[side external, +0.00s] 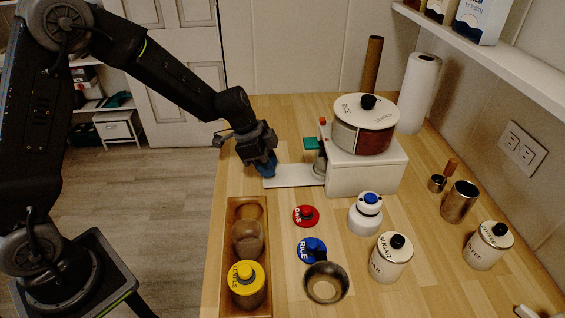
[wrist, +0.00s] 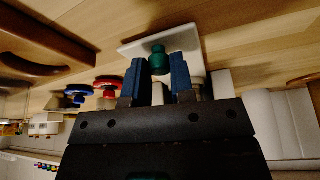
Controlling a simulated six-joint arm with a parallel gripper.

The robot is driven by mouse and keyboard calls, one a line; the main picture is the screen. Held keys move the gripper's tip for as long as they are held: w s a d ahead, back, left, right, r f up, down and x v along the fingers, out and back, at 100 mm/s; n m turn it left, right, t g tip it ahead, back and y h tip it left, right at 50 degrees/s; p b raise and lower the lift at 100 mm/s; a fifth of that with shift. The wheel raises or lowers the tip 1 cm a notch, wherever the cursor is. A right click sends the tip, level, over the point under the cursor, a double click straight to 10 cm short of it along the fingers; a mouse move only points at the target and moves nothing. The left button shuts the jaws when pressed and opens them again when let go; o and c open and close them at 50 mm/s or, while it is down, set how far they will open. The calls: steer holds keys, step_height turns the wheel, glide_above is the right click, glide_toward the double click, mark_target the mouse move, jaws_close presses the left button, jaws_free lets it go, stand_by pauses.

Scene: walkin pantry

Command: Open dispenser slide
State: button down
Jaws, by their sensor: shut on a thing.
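The dispenser (side external: 367,165) is a white block on the counter, with a round drum (side external: 362,137) on top under a white lid with a black knob. Its white slide (side external: 295,175) sticks out to the left as a flat plate; it also shows in the wrist view (wrist: 190,40). My gripper (side external: 266,168) is at the outer left end of the slide. In the wrist view, the blue fingers of my gripper (wrist: 160,80) are shut on a green knob (wrist: 158,60) on the slide. In the side view the fingers hide this knob.
A wooden tray (side external: 232,215) with a yellow-lidded jar stands in front. Red (side external: 305,215) and blue (side external: 311,250) lids, a dark-rimmed bowl (side external: 326,282) and white canisters (side external: 391,258) stand nearby. A paper roll (side external: 418,92) is behind. Counter left of the slide is clear.

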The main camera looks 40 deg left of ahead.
steer(key=s+a, duration=0.7)
steer(key=shift+s+a, duration=0.2)
steer(key=shift+a, duration=0.1)
steer(key=c, duration=1)
jaws_free()
steer(key=shift+r, duration=0.15)
steer(key=v, duration=1.3)
steer(key=shift+a+r, duration=0.1)
steer(key=shift+r, duration=0.2)
steer(key=shift+s, duration=0.15)
